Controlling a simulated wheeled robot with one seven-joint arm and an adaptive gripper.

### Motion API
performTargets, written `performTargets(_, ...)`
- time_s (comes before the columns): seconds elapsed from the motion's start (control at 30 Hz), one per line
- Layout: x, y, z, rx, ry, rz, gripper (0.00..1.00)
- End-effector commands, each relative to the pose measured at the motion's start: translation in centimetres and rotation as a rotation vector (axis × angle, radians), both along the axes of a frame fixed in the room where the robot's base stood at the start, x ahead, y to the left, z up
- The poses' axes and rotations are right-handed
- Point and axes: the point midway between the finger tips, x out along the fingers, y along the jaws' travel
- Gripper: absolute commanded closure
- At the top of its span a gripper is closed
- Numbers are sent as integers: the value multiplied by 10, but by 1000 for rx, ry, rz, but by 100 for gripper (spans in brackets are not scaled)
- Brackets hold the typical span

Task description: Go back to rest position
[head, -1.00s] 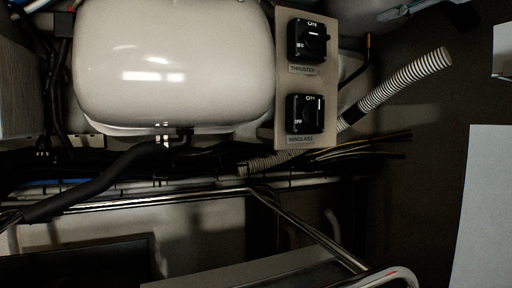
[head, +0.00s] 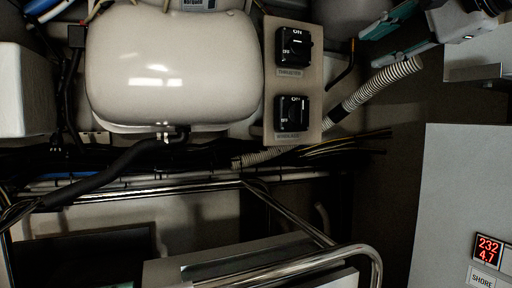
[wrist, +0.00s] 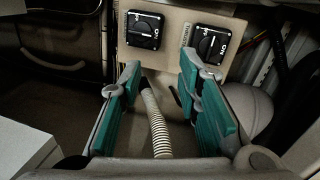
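My gripper (head: 369,48) is at the top right of the head view, to the right of the switch panel (head: 313,75) and apart from it. In the wrist view my gripper (wrist: 160,68) has its two teal-padded fingers spread wide, with nothing held between them. The panel carries two black rotary switches, an upper one (head: 295,47) and a lower one (head: 292,113), each marked ON at the top and OFF at the left. Both switches also show beyond the fingertips in the wrist view. Their exact settings are hard to read.
A cream tank (head: 175,70) fills the upper left. A ribbed hose (head: 375,88) runs beside the panel and shows between my fingers in the wrist view. Metal rails (head: 290,215) cross below. A grey box (head: 465,190) with a red display (head: 488,250) stands at right.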

Motion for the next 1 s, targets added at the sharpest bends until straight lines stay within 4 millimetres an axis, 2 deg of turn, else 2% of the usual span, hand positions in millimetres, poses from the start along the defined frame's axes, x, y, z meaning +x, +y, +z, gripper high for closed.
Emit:
performTargets(0.17,-15,14,-54,-139,86,39,69)
performTargets(0.27,-29,23,-96,-248,148,77,69)
performTargets(0.37,-52,33,-150,-398,228,138,69)
performTargets(0.4,-64,36,-175,-471,262,171,69)
performTargets(0.6,-135,39,-291,-842,421,362,69)
performTargets(0.7,-169,32,-336,-1007,481,459,69)
performTargets(0.83,-201,21,-376,-1161,535,557,69)
performTargets(1.0,-218,14,-395,-1246,562,612,69)
